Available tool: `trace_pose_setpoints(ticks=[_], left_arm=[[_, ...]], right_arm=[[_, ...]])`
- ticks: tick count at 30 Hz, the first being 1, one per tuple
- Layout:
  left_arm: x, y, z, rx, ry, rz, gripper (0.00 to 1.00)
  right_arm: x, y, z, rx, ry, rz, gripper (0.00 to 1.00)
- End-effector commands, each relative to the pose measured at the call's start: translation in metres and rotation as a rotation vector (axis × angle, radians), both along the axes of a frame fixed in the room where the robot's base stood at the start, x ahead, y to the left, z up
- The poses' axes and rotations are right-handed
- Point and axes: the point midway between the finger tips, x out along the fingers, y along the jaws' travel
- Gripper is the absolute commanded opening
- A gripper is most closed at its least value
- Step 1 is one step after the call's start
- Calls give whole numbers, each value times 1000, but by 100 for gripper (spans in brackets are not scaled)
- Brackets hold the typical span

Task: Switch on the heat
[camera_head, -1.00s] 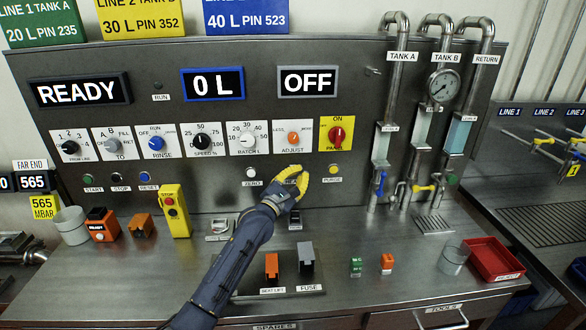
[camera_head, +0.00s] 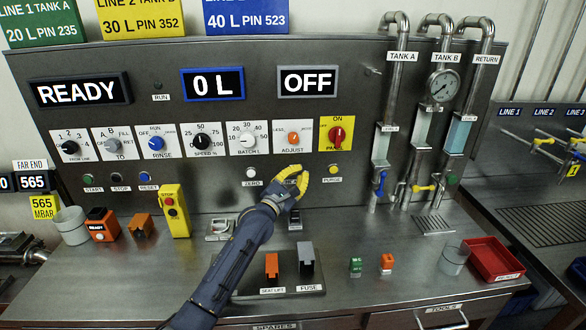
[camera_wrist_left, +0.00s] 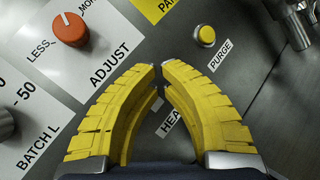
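My left gripper (camera_head: 301,171) is in front of the lower part of the steel panel, between the ZERO and PURGE buttons. Its yellow fingers curve together, and the left wrist view shows their tips (camera_wrist_left: 160,68) almost meeting, with a narrow gap. The HEAT label (camera_wrist_left: 170,118) shows partly between the fingers. A small dark part shows just behind the tips; the fingers hide most of the heat control, and I cannot tell whether they touch it. A display (camera_head: 308,81) on the panel reads OFF. My right gripper is not in view.
The orange ADJUST knob (camera_head: 294,138), red PANEL knob (camera_head: 337,134) and yellow PURGE button (camera_head: 334,170) are close to the gripper. A yellow stop box (camera_head: 175,210) stands left on the bench.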

Motion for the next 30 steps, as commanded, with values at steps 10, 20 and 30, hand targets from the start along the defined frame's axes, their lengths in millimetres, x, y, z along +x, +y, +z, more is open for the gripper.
trace_pose_setpoints(ticks=[10,20,30], left_arm=[[0,0,0,0,0,0,0],[2,0,0,1,-1,0,0],[8,1,1,0,0,0,0]], right_arm=[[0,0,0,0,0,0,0],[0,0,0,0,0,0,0],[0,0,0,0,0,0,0]])
